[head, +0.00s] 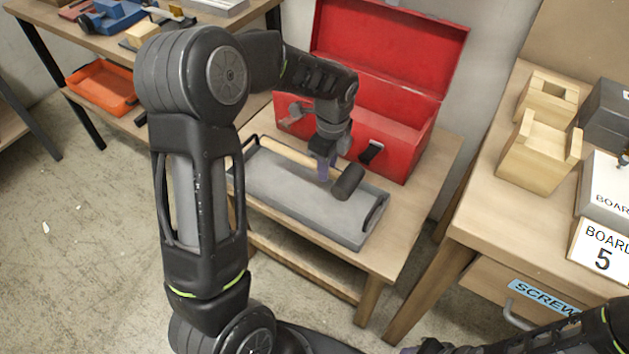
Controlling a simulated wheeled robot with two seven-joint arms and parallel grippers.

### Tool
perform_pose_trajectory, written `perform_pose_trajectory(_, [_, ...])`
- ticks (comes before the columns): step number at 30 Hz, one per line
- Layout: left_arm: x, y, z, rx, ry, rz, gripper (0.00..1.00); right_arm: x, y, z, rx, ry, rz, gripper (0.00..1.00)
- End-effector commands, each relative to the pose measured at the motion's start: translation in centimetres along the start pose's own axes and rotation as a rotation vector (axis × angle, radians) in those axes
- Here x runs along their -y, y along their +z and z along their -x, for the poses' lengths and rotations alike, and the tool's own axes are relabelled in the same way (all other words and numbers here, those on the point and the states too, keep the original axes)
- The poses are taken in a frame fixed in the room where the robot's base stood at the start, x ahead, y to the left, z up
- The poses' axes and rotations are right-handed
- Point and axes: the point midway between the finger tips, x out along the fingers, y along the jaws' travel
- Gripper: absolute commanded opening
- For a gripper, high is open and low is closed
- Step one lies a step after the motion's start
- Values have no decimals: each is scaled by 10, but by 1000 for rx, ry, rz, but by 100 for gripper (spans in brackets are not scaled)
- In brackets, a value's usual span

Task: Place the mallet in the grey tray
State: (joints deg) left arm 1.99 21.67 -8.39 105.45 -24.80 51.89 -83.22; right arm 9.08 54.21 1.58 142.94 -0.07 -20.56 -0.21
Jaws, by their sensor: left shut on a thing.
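The mallet has a pale wooden handle (287,152) and a dark cylindrical head (348,182). It is over the grey tray (283,200), which sits on a low wooden table and has dark end handles. My left gripper (324,172) points down and is shut on the mallet, on the handle close to the head. I cannot tell whether the mallet touches the tray floor. My left arm hides part of the tray's left side. Part of my right arm shows at the lower right; its gripper is not in view.
An open red toolbox (398,130) stands right behind the tray. A wooden bench (482,215) at the right holds wooden blocks (540,150) and grey boxes. Another bench at the upper left has an orange bin (103,88) below it.

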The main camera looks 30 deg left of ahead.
Motion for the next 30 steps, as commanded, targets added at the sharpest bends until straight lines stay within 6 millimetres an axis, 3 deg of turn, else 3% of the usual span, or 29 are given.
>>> perform_pose_trajectory(10, [0,0,-3,0,0,1,0,0,1,0,1,0,0,33])
perform_pose_trajectory(21, [0,-3,-59,0,1,2,0,-2,0,-5,1,0,0,33])
perform_pose_trajectory(30, [1,-3,-62,0,-2,3,0,-2,0,-5,1,0,0,33])
